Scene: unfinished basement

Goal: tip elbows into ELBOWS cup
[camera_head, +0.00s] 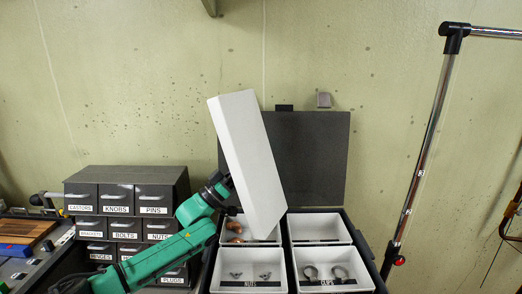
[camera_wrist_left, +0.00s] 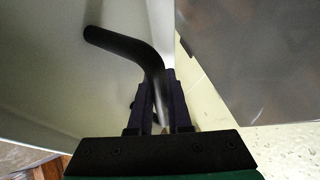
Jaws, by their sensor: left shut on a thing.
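My left gripper (camera_head: 226,186) is shut on the dark bent handle (camera_wrist_left: 130,50) of a pale drawer (camera_head: 248,160); the handle shows between the fingers (camera_wrist_left: 161,105) in the left wrist view. The drawer is tilted steeply on end, its lower end over the rear left cup (camera_head: 272,240) of an open dark case. Copper elbows (camera_head: 235,230) lie in that cup at its left side. The drawer hides part of the cup, and no label on it is readable. The drawer's inside is hidden in the head view. My right gripper is not in view.
Front cups labelled NUTS (camera_head: 249,275) and CLIPS (camera_head: 330,272) hold small parts; the rear right cup (camera_head: 320,226) looks empty. The case lid (camera_head: 310,150) stands upright behind. A labelled drawer cabinet (camera_head: 125,178) is at left, a metal pole (camera_head: 425,150) at right.

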